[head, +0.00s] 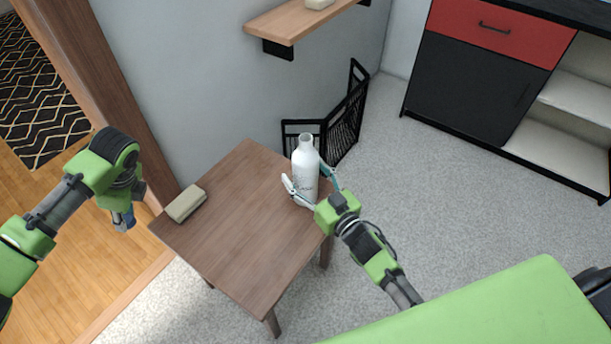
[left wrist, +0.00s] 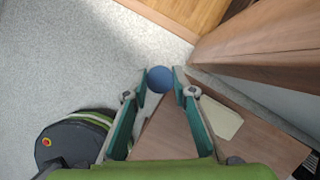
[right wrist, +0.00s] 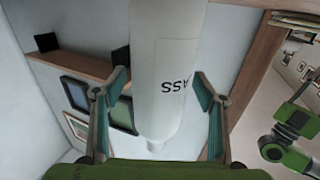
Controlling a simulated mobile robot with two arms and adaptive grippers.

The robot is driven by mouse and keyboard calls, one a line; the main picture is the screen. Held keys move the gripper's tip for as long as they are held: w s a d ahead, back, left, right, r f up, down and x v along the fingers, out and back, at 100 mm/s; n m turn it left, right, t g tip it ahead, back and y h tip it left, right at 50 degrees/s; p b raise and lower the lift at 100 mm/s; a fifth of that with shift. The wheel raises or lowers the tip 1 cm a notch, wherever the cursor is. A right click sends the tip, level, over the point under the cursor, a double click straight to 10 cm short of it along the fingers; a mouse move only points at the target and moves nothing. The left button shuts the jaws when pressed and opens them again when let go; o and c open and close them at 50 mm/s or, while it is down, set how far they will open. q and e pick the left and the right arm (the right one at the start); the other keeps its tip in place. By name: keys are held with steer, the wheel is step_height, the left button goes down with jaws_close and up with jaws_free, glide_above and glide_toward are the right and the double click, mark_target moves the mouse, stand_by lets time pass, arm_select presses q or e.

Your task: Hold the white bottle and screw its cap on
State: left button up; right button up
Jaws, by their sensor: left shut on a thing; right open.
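The white bottle (head: 304,172) stands upright and uncapped near the right edge of the small brown table (head: 238,262). My right gripper (head: 311,190) is open with its fingers on either side of the bottle's body. In the right wrist view the bottle (right wrist: 165,75) lies between the fingers, with a gap showing on each side. My left gripper (head: 124,222) is off the table's left side, in the air. In the left wrist view it is shut on a round blue cap (left wrist: 160,79), held at the fingertips; little of the cap shows in the head view.
A beige block (head: 186,204) lies at the table's left corner. A wooden wall shelf (head: 300,22) and a black rack (head: 345,120) are behind the table. A red and black cabinet (head: 470,80) stands at the back right. The middle of the tabletop is clear.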

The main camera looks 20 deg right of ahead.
mark_target(307, 155)
steer(key=shift+c, duration=0.5)
steer(key=c, duration=1.3)
steer(key=shift+r, duration=0.1)
steer(key=shift+c, duration=0.4)
